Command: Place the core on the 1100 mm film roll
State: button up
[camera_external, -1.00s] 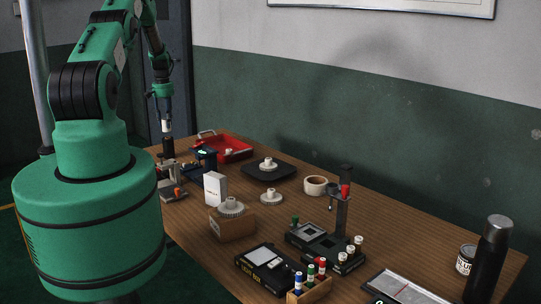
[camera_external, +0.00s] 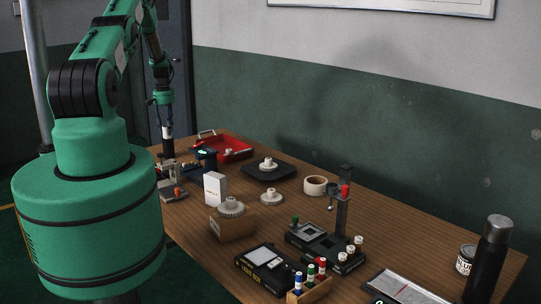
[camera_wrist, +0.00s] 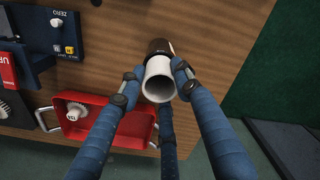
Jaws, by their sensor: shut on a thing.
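My gripper (camera_wrist: 157,72) is shut on the core, a white open tube (camera_wrist: 158,88), with a fingertip on each side of it. In the external view the white core (camera_external: 167,132) shows at the far left end of the table, below my gripper (camera_external: 165,121). A dark upright cylinder (camera_external: 168,149) stands directly beneath it; its dark top also shows in the wrist view (camera_wrist: 157,46). The core looks in line with this cylinder, but I cannot tell whether it is seated or just above. I cannot read a size on the cylinder.
A blue device marked ZERO (camera_wrist: 57,37) is nearby. White toothed pieces sit on a black plate (camera_external: 288,173), on the table and on a cardboard box (camera_external: 232,230). A white box (camera_external: 215,188) stands near.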

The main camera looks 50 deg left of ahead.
jog(key=shift+f, duration=0.1)
jog(key=o, duration=1.1)
jog(key=shift+r+b, duration=0.55)
jog(key=shift+r, duration=5.6)
